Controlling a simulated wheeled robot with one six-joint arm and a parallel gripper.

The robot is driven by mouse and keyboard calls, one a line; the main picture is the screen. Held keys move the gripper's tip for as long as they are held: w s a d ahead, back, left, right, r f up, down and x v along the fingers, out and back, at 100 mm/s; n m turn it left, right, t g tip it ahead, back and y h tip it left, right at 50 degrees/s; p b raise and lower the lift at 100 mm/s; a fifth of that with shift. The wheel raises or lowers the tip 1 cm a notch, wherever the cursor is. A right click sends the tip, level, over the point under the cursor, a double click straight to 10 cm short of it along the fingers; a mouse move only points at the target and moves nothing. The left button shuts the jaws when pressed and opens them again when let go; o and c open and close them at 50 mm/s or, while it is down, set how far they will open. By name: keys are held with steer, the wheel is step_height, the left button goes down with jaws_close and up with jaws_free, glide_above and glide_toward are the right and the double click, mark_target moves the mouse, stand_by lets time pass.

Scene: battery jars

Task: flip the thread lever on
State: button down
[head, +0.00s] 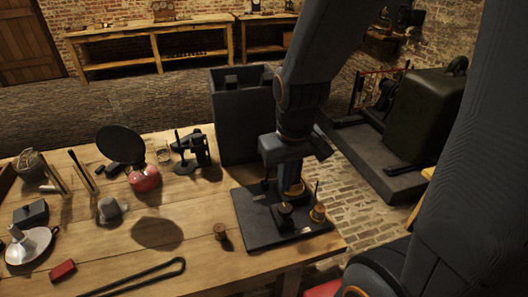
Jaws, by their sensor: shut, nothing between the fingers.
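A dark rectangular board (262,228) lies at the right end of the wooden table. It carries small fittings, among them a brass post (318,213) at its right and a dark knob (286,213) near its middle. A thin upright piece (264,186) stands near its back left. I cannot tell which fitting is the thread lever, nor how it is set. My gripper (291,190) points down over the back of the board, close behind the dark knob. It is shut and holds nothing. The fingertips are small and dark, and I cannot tell if they touch anything.
A tall dark box (236,130) stands just behind the board. A small brass-coloured cylinder (221,232) and a black rod tool (140,278) lie to the left. A red-based lamp (145,179) stands farther left. The table's right edge is close to the board.

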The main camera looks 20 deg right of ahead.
steer(key=w+r+n+t, duration=0.1)
steer(key=w+r+n, duration=0.5)
steer(key=w+n, duration=0.8)
step_height(320, 180, down, 13)
steer(key=w+d+n+p, duration=0.1)
steer(key=n+p, duration=0.1)
steer(key=n, duration=0.1)
steer(key=shift+r+y, duration=0.2)
steer(key=shift+y, duration=0.1)
steer(key=shift+w, duration=0.15)
steer(key=d+b, duration=0.1)
steer(key=b, duration=0.1)
steer(key=d+f+b, duration=0.1)
steer(key=b, duration=0.1)
steer(key=shift+w, duration=0.15)
steer(key=shift+d, duration=0.15)
